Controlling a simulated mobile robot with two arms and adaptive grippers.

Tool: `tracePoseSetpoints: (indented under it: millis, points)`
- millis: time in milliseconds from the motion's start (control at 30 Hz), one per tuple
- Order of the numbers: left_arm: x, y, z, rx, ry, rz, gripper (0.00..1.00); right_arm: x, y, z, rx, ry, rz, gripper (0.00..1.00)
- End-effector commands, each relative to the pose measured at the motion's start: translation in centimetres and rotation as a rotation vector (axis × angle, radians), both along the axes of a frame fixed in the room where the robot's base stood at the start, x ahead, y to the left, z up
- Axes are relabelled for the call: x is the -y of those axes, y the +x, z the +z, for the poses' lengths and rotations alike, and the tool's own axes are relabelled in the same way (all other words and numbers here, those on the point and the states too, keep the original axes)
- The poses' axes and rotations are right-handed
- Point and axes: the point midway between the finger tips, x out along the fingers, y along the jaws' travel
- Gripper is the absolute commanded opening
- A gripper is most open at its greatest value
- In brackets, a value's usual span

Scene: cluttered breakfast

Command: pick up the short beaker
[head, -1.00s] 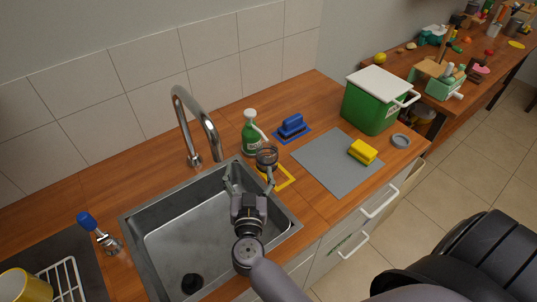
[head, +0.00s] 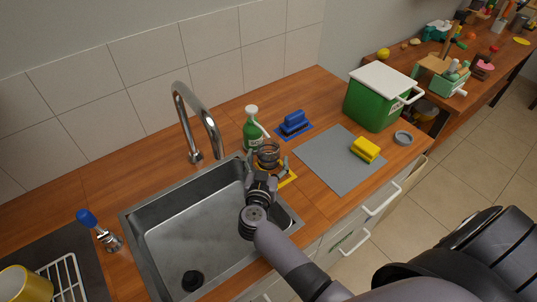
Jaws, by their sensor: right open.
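The short beaker (head: 268,149), a small clear glass vessel, stands upright at the right rear corner of the sink, by a yellow-outlined square (head: 290,181) on the wooden counter. My right gripper (head: 268,167) is open, with its fingers spread on either side of the beaker's lower part. The gripper hides part of the beaker's base, and I cannot tell whether the fingers touch the glass. My left gripper is not in view.
A blue brush (head: 294,121) lies behind right. A grey mat (head: 335,160) with a yellow sponge (head: 366,149) lies to the right. The sink (head: 190,240) and faucet (head: 199,115) are to the left.

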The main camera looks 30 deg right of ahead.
Motion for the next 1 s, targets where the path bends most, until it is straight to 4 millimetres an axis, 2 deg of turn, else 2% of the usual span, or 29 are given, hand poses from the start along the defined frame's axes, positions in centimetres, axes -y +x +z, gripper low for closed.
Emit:
tracePoseSetpoints:
  millis: [133,900,1000]
  points:
    - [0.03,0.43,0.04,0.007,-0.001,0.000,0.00,-0.03,-0.02,-0.01,0.000,0.000,0.000,0.75]
    - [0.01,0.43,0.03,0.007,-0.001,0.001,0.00,-0.07,-0.04,0.01,0.000,0.000,0.001,0.24]
    - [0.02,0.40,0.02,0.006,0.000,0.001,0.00,-0.06,-0.02,0.06,0.001,0.000,0.001,0.23]
